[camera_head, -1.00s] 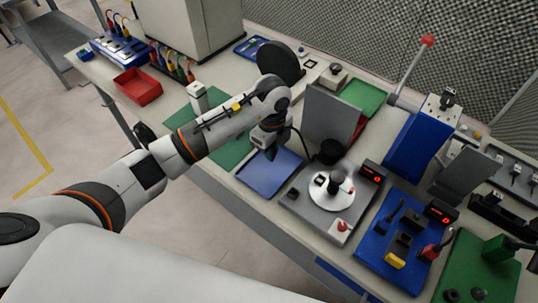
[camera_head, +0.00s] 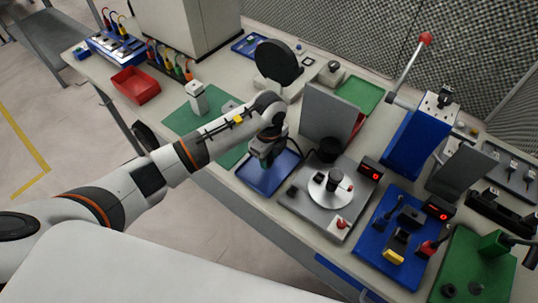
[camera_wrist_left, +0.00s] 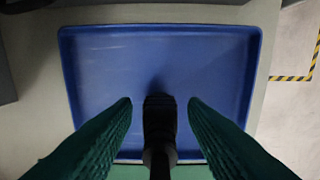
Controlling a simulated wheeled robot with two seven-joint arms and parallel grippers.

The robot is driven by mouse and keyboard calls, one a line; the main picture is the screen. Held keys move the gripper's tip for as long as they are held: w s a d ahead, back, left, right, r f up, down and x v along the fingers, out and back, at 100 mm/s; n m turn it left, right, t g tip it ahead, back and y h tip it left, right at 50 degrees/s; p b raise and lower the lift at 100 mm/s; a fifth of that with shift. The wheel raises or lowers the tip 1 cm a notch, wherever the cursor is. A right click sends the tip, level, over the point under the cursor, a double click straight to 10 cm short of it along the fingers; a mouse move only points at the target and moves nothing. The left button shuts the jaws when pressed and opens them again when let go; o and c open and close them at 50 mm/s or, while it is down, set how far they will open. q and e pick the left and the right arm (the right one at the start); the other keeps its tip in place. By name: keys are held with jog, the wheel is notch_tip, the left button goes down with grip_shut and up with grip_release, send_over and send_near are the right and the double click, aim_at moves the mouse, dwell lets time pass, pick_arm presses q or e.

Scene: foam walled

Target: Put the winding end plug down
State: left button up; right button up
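A dark, stubby part with a greyish stem, which I take for the winding end plug (camera_wrist_left: 160,118), shows between my left fingers in the left wrist view. It is over or on the blue tray (camera_wrist_left: 110,70); I cannot tell whether it touches the tray floor. My left gripper (camera_wrist_left: 160,104) has its two green ridged fingers apart, with blue gaps on both sides of the plug. In the head view the left gripper (camera_head: 263,157) is low over the back part of the blue tray (camera_head: 262,184), and the plug cannot be made out. My right gripper is out of view.
Right of the tray stands a grey fixture with a white round plate (camera_head: 322,194) and an upright grey panel (camera_head: 326,112). A green mat (camera_head: 180,122) with a white block (camera_head: 197,97) lies to the left. A black disc (camera_head: 279,61) stands behind.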

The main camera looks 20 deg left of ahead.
pick_arm(q)
jog(key=shift+r, duration=0.1)
jog(key=shift+r, duration=0.2)
notch_tip(320, 180, up, 11)
jog(key=b, duration=0.3)
jog(key=shift+f, duration=0.2)
jog(key=shift+r, duration=0.6)
